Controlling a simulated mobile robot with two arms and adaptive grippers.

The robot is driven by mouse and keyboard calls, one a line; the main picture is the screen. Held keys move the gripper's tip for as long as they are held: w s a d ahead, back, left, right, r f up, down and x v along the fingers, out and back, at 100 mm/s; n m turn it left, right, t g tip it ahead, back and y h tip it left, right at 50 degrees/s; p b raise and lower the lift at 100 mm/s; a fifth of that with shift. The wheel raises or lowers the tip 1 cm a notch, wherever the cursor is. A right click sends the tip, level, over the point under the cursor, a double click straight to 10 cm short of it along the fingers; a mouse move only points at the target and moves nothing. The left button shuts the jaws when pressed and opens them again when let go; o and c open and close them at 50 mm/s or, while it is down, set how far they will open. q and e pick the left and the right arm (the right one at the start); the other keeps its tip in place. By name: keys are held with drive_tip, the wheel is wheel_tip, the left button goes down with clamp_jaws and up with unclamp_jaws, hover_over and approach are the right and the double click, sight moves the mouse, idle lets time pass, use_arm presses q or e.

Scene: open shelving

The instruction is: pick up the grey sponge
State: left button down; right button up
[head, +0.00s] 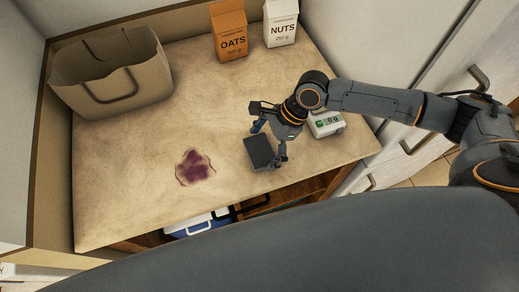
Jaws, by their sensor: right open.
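The grey sponge (260,152) is a dark grey block lying on the countertop, right of the middle of the head view. My right gripper (269,142) is open, low over the counter at the sponge. One finger shows at the sponge's upper side and the other at its right side. I cannot tell whether the fingers touch it. My left gripper is not in view.
A purple stain (195,167) marks the beige counter (125,190) left of the sponge. A small scale (326,124) stands close right of the gripper. A paper bag (112,75), an oats carton (229,32) and a nuts carton (281,24) stand farther back.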

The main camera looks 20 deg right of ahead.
sight(254, 152)
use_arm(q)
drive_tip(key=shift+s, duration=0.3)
use_arm(e)
drive_tip(key=shift+c, duration=0.4)
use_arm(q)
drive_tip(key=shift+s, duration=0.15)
use_arm(e)
drive_tip(key=c, duration=0.5)
drive_tip(key=shift+r, duration=0.45)
wheel_tip(254, 152, up, 2)
drive_tip(key=shift+r+b, duration=0.15)
drive_tip(key=shift+b, duration=0.3)
use_arm(q)
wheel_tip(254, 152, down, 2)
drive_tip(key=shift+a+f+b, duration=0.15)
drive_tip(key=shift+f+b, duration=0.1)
drive_tip(key=shift+b, duration=0.55)
use_arm(e)
drive_tip(key=s+d+r, duration=0.2)
drive_tip(key=d+r, duration=0.1)
drive_tip(key=d, duration=0.1)
drive_tip(key=s+d+r, duration=0.3)
drive_tip(key=d, duration=0.1)
drive_tip(key=s+d+r, duration=0.2)
drive_tip(key=d+r, duration=0.1)
drive_tip(key=r, duration=0.1)
drive_tip(key=shift+s+d, duration=0.3)
drive_tip(key=shift+d, duration=0.1)
